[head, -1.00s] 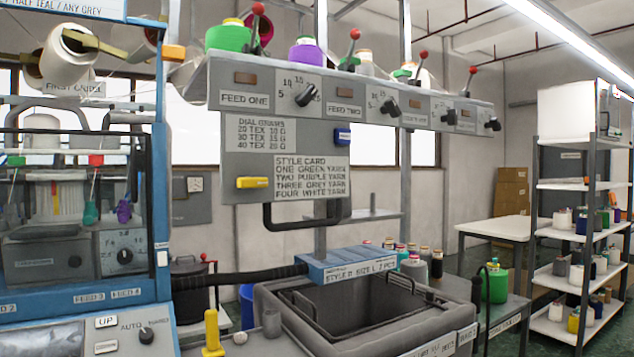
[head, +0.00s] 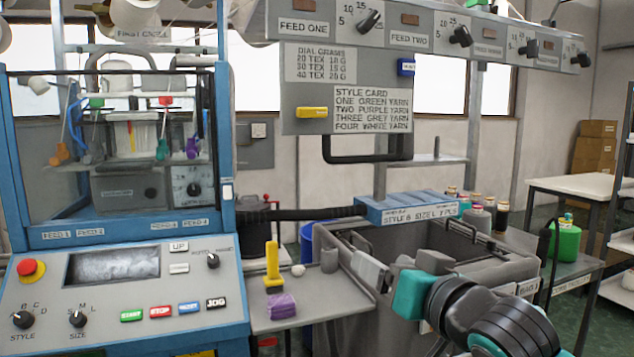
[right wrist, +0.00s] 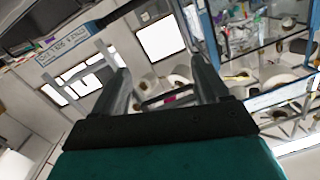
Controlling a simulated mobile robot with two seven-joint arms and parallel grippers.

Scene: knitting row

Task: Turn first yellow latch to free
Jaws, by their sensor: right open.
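A yellow latch (head: 312,113) sits level on the grey panel below the feed dials in the head view, left of the style card (head: 372,110). My right gripper (head: 378,262) comes in from the lower right, over the grey bin, well below and right of the latch and apart from it. In the right wrist view the right gripper (right wrist: 164,78) is open with nothing between its fingers. My left gripper is not in view.
A black bar handle (head: 368,158) hangs under the panel. The blue-framed knitting machine (head: 228,150) stands at left. A yellow upright tool (head: 272,262) and a purple piece (head: 281,305) rest on a small grey shelf. The grey bin (head: 350,310) stands below the panel.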

